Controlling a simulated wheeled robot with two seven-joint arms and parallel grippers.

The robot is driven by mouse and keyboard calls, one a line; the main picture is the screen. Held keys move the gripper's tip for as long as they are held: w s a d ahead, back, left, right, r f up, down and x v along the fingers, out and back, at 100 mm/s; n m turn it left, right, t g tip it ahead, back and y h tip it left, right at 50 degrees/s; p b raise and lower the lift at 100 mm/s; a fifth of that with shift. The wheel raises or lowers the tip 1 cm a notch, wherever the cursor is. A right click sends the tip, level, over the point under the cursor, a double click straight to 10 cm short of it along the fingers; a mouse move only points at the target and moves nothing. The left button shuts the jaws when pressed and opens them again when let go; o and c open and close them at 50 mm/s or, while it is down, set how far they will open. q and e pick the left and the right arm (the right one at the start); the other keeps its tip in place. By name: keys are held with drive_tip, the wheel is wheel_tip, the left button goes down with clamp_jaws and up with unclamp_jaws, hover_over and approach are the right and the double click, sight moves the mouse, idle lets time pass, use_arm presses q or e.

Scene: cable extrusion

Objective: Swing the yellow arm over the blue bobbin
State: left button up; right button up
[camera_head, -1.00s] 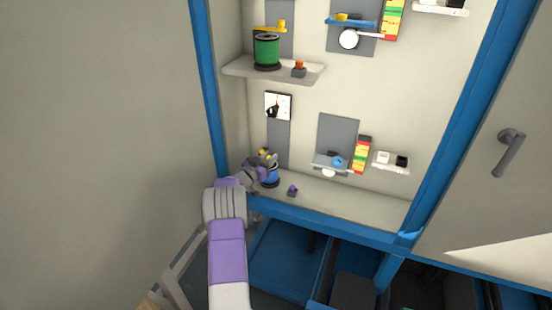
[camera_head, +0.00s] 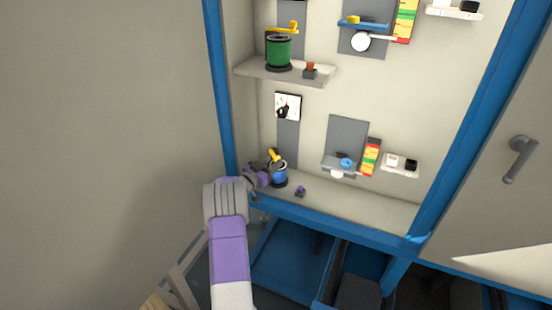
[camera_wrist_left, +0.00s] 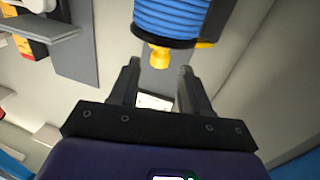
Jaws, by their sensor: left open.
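The blue bobbin (camera_head: 279,174) stands on the lower shelf at the left side of the cabinet. In the left wrist view its blue windings (camera_wrist_left: 172,15) and black end flange show at the top. The yellow arm (camera_head: 273,155) is at the bobbin's upper end; its yellow knob (camera_wrist_left: 160,57) shows in the left wrist view beside the flange. I cannot tell how far the arm lies across the bobbin. My left gripper (camera_head: 262,169) is just left of the bobbin, open and empty. In its wrist view the knob appears between the open fingertips (camera_wrist_left: 158,76). My right gripper is not in view.
A green bobbin (camera_head: 278,50) with its own yellow arm (camera_head: 283,28) stands on the upper shelf (camera_head: 300,75). A small purple-topped button (camera_head: 300,191) sits right of the blue bobbin. The blue cabinet post (camera_head: 222,100) is close to my left arm. The lower shelf's right part is bare.

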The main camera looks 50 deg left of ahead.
use_arm(q)
drive_tip(key=shift+v, duration=1.85)
